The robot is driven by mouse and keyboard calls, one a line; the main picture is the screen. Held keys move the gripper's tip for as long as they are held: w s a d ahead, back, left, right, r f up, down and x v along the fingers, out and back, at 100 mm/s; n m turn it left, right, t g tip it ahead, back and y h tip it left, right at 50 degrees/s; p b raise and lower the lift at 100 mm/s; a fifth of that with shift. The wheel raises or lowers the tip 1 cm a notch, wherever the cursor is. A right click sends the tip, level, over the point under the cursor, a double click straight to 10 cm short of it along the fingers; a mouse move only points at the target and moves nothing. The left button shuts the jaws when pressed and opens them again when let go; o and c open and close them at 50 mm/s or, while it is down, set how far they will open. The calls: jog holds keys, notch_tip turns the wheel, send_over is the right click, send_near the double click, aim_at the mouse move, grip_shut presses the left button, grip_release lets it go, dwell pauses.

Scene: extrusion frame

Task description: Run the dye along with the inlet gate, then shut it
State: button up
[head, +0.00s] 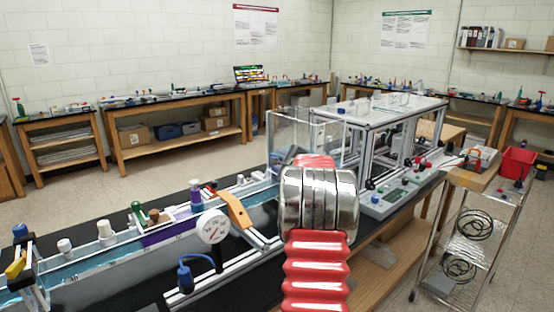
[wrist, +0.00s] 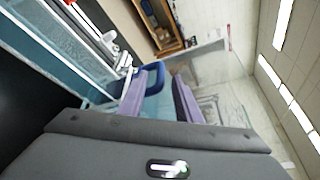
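My gripper (wrist: 168,84) shows two purple-grey fingers, spread apart with a gap between them. A dark blue looped part (wrist: 154,80), possibly the inlet gate's handle, is beside the left finger and partly behind it; I cannot tell whether they touch. In the head view my chrome wrist and red arm hide the gripper and whatever is in front of it. The water channel (head: 95,258) runs along the black bench to a clear tank (head: 290,130). A bottle with purple contents (head: 196,196), perhaps the dye, stands at the channel. The gate itself is not clearly visible.
A round gauge (head: 213,227) and an orange-brown block (head: 236,212) are at the channel left of my arm. A blue fitting (head: 185,278) is on the near side. A metal frame rig (head: 385,140) stands right of the tank. A wire cart (head: 470,230) is at the right.

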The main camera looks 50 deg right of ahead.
jog(key=shift+x, duration=1.8)
jog(key=shift+c, duration=0.4)
grip_shut()
